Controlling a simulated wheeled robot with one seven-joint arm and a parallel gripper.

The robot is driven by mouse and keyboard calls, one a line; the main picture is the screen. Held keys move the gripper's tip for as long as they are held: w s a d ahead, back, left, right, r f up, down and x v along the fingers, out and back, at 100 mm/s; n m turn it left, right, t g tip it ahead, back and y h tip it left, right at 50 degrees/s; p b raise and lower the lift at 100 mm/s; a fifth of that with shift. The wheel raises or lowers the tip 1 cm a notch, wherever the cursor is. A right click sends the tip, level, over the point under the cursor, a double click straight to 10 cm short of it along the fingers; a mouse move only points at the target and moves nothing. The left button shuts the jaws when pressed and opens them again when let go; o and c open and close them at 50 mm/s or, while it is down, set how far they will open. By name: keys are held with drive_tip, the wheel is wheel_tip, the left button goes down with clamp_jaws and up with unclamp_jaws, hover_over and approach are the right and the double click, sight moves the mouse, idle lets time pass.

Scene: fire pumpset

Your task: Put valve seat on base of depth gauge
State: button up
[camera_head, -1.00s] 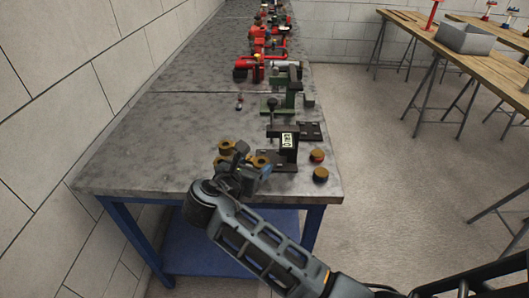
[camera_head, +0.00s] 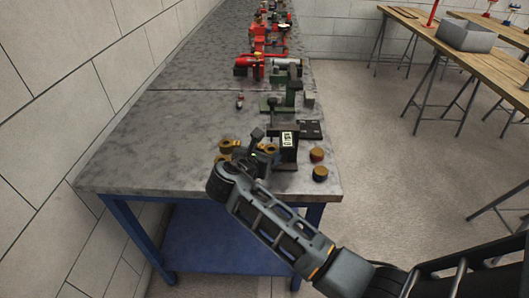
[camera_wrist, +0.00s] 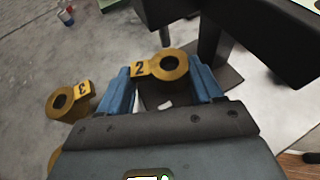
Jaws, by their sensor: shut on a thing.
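My gripper (camera_wrist: 163,82) is shut on a brass valve seat (camera_wrist: 162,66), a ring with a tab marked 2. The blue fingers hold it from both sides. The seat also shows in the head view (camera_head: 271,148). The depth gauge (camera_head: 289,143) is a dark stand with a small light display, just right of my gripper (camera_head: 262,155). In the wrist view its dark column and arm stand beyond the seat. Its flat base (camera_wrist: 229,80) shows partly behind the right finger. The seat overlaps the base's left edge in this view; I cannot tell whether they touch.
Another brass seat (camera_wrist: 68,101), marked 3, lies left of my gripper. Brass-topped round pieces (camera_head: 317,154) lie right of the gauge near the table edge. A green device (camera_head: 290,95) and red pump parts stand farther back. The table (camera_head: 185,120) is clear at left.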

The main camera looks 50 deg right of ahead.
drive_tip(key=shift+f, duration=0.1)
drive_tip(key=o, duration=1.3)
drive_tip(key=shift+c, duration=0.2)
drive_tip(key=v, duration=0.6)
drive_tip(key=b+v, duration=0.1)
drive_tip(key=v, duration=0.5)
drive_tip(key=shift+r, duration=0.25)
